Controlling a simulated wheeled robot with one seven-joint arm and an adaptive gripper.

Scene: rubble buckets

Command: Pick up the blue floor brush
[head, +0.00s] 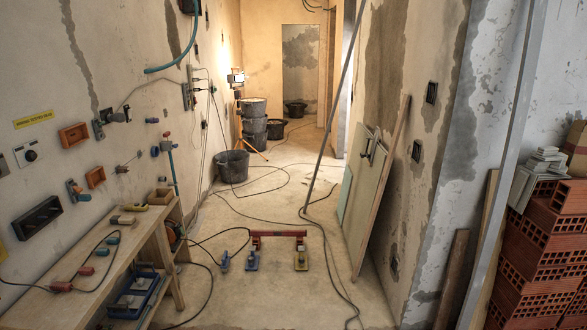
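I cannot tell for sure which thing is the blue floor brush. Another blue piece with a pale top (252,261) is under the bar's left end. A long blue-green handle (172,164) with a blue head (165,145) stands upright against the left wall. All are too small to make out bristles. My gripper is not in view.
A wooden bench (95,270) with tools and a blue tray (134,292) runs along the left wall. Cables (325,245) cross the floor. Black buckets (231,167) stand farther back. Boards (370,190) lean on the right wall. Bricks (540,245) are stacked at right.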

